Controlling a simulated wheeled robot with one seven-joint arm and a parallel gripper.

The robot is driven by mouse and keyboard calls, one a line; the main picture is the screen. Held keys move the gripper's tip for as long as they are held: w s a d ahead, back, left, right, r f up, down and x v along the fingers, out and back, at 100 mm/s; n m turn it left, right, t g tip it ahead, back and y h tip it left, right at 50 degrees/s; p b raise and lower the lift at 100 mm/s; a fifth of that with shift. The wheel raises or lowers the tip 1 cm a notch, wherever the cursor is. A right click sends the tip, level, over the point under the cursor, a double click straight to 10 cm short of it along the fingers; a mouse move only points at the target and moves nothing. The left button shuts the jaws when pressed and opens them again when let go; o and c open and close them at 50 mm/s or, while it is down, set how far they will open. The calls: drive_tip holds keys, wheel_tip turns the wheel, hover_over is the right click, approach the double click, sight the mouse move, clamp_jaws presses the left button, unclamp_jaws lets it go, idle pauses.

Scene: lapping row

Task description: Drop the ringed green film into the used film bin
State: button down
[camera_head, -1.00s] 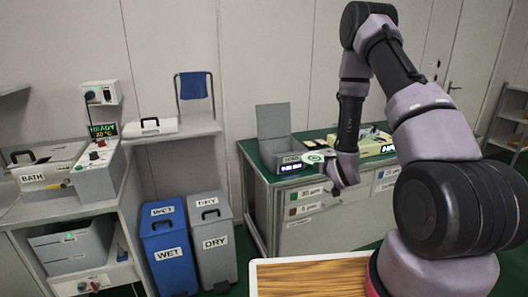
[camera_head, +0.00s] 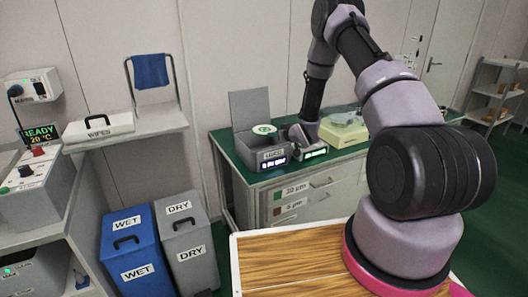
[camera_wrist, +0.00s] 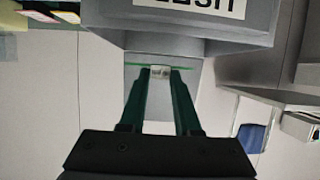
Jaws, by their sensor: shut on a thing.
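The film (camera_head: 264,129) is a thin pale disc with a green ring, seen in the head view. In the wrist view the film (camera_wrist: 138,66) is edge-on, a thin green line between the fingertips. My gripper (camera_wrist: 160,72) is shut on its edge. In the head view my gripper (camera_head: 284,132) points left and the film appears over the open grey box (camera_head: 250,153) on the green-topped bench. The box's label is not clearly readable. No label I can read says used film. The blue WET bin (camera_head: 138,256) and grey DRY bin (camera_head: 190,247) have closed lids.
A small display (camera_head: 315,153) and a pale yellow-green device (camera_head: 345,134) stand right of the box. A WIPES case (camera_head: 98,126) lies on the left shelf. A wood-topped surface (camera_head: 290,254) is in front, and drawers (camera_head: 308,196) line the bench.

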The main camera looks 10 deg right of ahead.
drive_tip(key=shift+f, duration=1.15)
drive_tip(key=c, duration=0.5)
unclamp_jaws()
drive_tip(key=shift+c, duration=0.2)
drive_tip(key=shift+s, duration=0.15)
drive_tip(key=v, duration=1)
drive_tip(key=shift+s, duration=0.3)
drive_tip(key=shift+d+r, duration=0.1)
drive_tip(key=shift+d, duration=0.05)
